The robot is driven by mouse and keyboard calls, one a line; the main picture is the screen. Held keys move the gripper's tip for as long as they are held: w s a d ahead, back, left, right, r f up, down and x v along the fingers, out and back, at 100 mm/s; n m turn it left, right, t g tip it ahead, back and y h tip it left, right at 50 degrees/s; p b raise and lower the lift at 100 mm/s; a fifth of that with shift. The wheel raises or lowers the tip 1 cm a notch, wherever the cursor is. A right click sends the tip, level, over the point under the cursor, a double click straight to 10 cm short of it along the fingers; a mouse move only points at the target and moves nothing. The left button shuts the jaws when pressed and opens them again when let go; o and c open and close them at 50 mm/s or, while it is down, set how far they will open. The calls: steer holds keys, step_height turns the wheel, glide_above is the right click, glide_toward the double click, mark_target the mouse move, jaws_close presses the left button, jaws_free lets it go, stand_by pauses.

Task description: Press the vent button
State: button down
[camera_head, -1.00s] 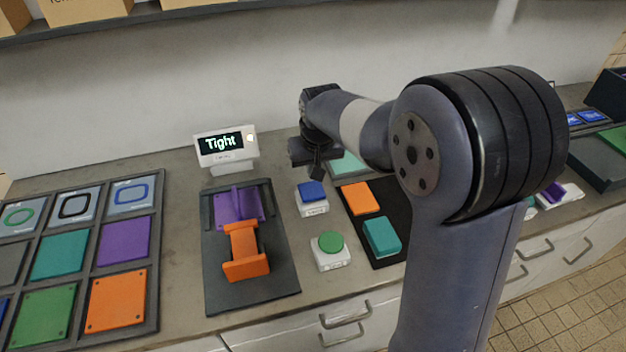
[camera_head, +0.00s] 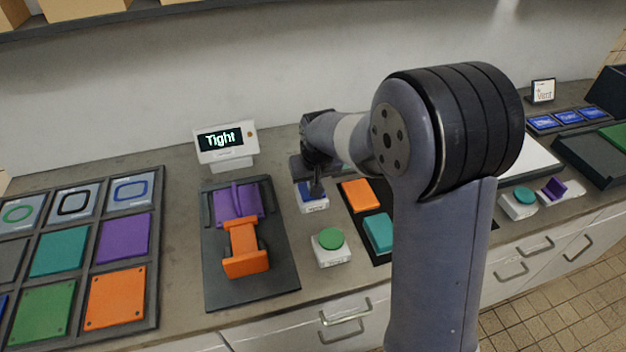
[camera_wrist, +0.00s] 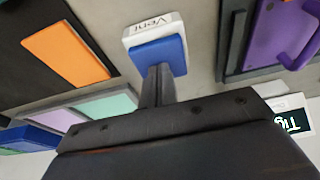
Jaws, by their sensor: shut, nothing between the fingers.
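The vent button is a blue cap (camera_wrist: 158,54) on a white base labelled "Vent" (camera_wrist: 150,24) in the wrist view. In the head view the blue button (camera_head: 304,199) is partly hidden behind my gripper (camera_head: 317,192). My gripper's fingers (camera_wrist: 160,72) are shut with nothing between them. Their tips point down at the near edge of the blue cap. I cannot tell whether they touch it. The cap looks raised above its base.
A green button (camera_head: 330,238) on a white base stands in front of the blue one. Left is a dark tray (camera_head: 278,278) with purple and orange parts. A display (camera_head: 224,141) behind reads "Tight". Orange (camera_head: 359,194) and teal (camera_head: 379,232) blocks lie to the right.

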steer(key=shift+s+f, duration=0.1)
steer(key=shift+f, duration=0.35)
steer(key=shift+r+p, duration=0.4)
steer(key=shift+r, duration=0.1)
step_height(320, 180, up, 4)
steer(key=shift+r+p, duration=0.15)
steer(key=shift+p, duration=1.05)
steer(key=b+v, duration=0.1)
steer(key=v, duration=0.8)
